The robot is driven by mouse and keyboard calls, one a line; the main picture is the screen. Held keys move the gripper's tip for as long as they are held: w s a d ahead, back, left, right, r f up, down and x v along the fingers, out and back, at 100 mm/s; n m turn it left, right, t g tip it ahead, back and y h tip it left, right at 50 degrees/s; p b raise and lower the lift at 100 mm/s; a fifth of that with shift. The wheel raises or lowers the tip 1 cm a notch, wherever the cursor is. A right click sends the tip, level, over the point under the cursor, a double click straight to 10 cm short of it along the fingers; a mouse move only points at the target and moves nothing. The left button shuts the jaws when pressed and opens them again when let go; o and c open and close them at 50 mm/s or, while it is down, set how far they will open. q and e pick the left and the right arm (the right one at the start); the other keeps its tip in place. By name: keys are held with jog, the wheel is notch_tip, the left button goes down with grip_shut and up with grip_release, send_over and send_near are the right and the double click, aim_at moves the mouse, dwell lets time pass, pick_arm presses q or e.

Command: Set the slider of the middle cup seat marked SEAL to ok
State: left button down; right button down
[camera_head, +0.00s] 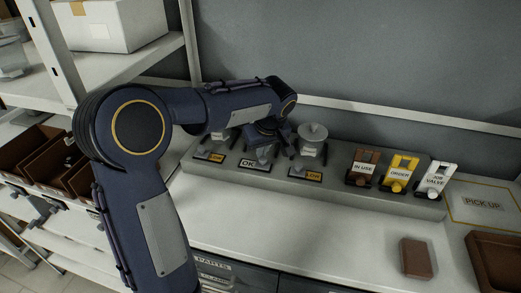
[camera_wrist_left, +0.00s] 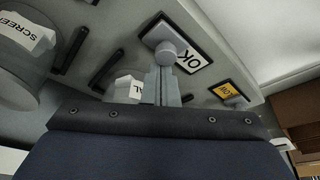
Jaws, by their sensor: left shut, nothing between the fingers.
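The middle cup seat's slider plate (camera_head: 254,165) reads OK in white. In the left wrist view its OK plate (camera_wrist_left: 192,60) is beside a round grey slider knob (camera_wrist_left: 172,53). My left gripper (camera_wrist_left: 164,85) is shut and empty, with its fingertips close to that knob; I cannot tell whether they touch. In the head view my left arm reaches over the row and hides part of the middle seat. A white label (camera_wrist_left: 125,88) ending in L shows partly behind the gripper. My right gripper is not in view.
A lidded cup (camera_head: 313,133) stands on the right seat. Brown, yellow and white tag holders stand further right on the grey ledge (camera_head: 340,193). The counter in front is mostly clear.

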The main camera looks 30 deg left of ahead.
aim_at(266, 167)
pick_arm(q)
jog(key=v, duration=0.7)
jog(key=shift+r+b, duration=0.3)
jog(key=shift+b, duration=0.1)
jog(key=shift+s+d, duration=0.1)
jog(key=s+d+f+m+t+h, duration=0.1)
jog(key=s+d+f+m+h, duration=0.1)
jog(key=s, duration=0.6)
jog(key=s+d+f+m+t+h, duration=0.1)
jog(key=s+d+f+m, duration=0.3)
jog(key=s, duration=0.4)
jog(key=s+d+f+m+t+h, duration=0.1)
jog(key=s+d+f+m+h, duration=0.2)
jog(key=s, duration=0.5)
jog(key=shift+d+t+h, duration=0.3)
jog(key=shift+d+h, duration=0.2)
jog(key=shift+d, duration=0.15)
jog(key=shift+s+f, duration=0.1)
